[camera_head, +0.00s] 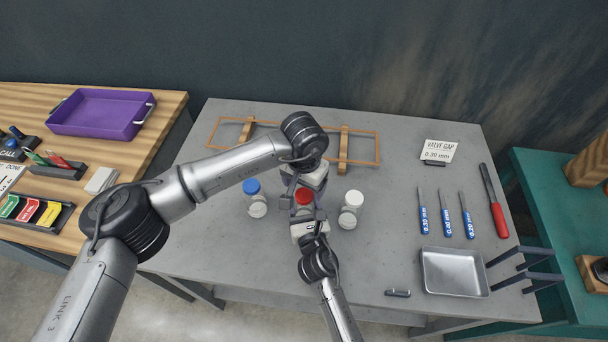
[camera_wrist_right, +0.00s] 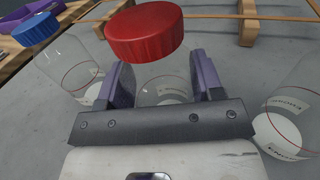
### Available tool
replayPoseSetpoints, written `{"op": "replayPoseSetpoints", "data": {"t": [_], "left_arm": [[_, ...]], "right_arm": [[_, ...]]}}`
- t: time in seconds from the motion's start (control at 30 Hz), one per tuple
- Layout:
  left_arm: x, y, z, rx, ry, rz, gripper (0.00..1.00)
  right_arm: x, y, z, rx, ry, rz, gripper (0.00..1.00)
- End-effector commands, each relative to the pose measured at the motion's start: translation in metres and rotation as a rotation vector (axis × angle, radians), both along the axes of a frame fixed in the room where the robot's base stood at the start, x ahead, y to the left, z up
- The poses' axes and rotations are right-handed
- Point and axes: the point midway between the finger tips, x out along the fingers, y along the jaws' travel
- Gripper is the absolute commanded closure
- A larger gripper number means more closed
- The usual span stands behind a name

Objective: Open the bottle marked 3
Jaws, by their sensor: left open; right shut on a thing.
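Three clear bottles stand in a row on the grey table: one with a blue cap (camera_head: 251,187), one with a red cap (camera_head: 304,196) and one with a white cap (camera_head: 354,198). Their label markings are too small to read. My right gripper (camera_wrist_right: 150,85) is shut on the red-capped bottle (camera_wrist_right: 165,88), its purple fingers on either side of the clear body below the red cap (camera_wrist_right: 145,33). I cannot tell whether this cap sits fully down. My left gripper (camera_head: 302,187) is open just behind and above the red cap, partly hidden by its own wrist.
A wooden frame (camera_head: 343,150) lies behind the bottles. To the right are a valve gap card (camera_head: 439,151), several blue-handled tools (camera_head: 445,222), a red-handled tool (camera_head: 499,219) and a metal tray (camera_head: 454,272). A purple tray (camera_head: 100,113) is on the left bench.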

Motion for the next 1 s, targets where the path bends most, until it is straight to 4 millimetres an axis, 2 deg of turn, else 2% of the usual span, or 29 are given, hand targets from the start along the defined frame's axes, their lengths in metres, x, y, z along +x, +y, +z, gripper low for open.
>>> {"op": "replayPoseSetpoints", "data": {"t": [0.1,0.3,0.7,1.0], "left_arm": [[0.0,0.0,-0.015,0.0,0.001,0.002,0.25],[0.0,0.0,-0.029,0.0,0.0,0.002,0.25],[0.0,0.0,-0.033,-0.001,-0.001,0.002,0.25],[0.0,0.0,-0.033,-0.001,-0.001,0.002,0.53]], "right_arm": [[0.0,0.0,0.0,0.0,0.001,0.0,1.0],[0.0,0.0,0.0,0.0,0.001,0.0,1.0],[0.0,0.0,0.0,0.0,0.001,0.0,1.0],[0.0,0.0,0.0,0.0,0.001,0.0,1.0]]}}
